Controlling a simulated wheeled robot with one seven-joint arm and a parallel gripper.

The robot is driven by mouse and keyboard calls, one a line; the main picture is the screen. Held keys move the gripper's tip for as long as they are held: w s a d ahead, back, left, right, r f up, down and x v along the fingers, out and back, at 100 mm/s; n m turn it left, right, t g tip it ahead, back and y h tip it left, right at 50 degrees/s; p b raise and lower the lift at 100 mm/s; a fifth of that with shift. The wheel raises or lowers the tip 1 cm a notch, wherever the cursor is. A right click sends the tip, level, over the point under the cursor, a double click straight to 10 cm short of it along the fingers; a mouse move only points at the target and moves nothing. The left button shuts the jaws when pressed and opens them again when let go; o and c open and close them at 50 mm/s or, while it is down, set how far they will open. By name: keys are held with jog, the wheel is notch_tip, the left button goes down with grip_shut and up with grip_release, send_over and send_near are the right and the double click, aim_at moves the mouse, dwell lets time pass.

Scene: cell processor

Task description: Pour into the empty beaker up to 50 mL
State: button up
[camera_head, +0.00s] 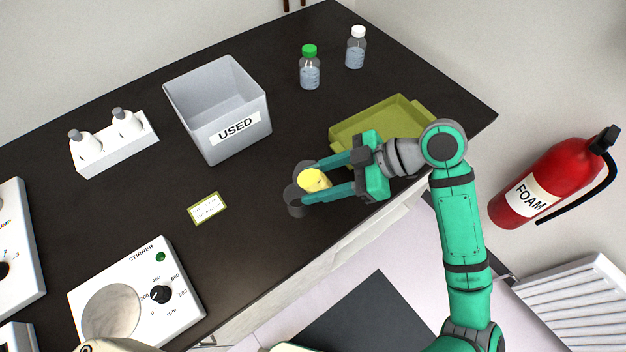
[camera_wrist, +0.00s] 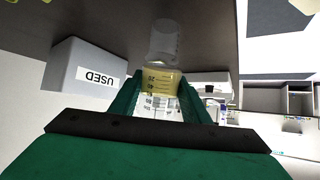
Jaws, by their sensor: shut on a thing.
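My gripper (camera_head: 312,182) is shut on a clear graduated beaker holding yellow liquid (camera_head: 315,181). The held beaker also shows between the fingers in the wrist view (camera_wrist: 160,82), with scale marks on its wall. A second clear beaker (camera_wrist: 163,42) shows just beyond it in the wrist view, with no liquid visible inside. In the head view, grey clear walls (camera_head: 296,203) show close beside the fingertips. The two beakers overlap in view, so I cannot tell whether they touch or how far the held one is tilted. No falling stream is visible.
A grey USED bin (camera_head: 225,112) stands behind on the dark bench (camera_head: 130,205). A green tray (camera_head: 405,108) lies under my wrist area. Bottles with green (camera_head: 310,72) and white (camera_head: 355,50) caps stand farther back. A label card (camera_head: 207,208) and stirrer (camera_head: 140,295) are to the left.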

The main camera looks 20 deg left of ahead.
jog(key=shift+d, duration=0.15)
jog(key=shift+d+h, duration=0.1)
jog(key=shift+h, duration=0.9)
jog(key=shift+d+f+t+h, duration=0.1)
jog(key=shift+f+t+h, duration=0.5)
jog(key=shift+h, duration=0.5)
jog(key=shift+f+t+h, duration=0.1)
jog(key=shift+t+h, duration=0.3)
jog(key=shift+h, duration=1.4)
dwell(3.4)
jog(key=shift+g+y, duration=0.4)
jog(key=shift+y, duration=1)
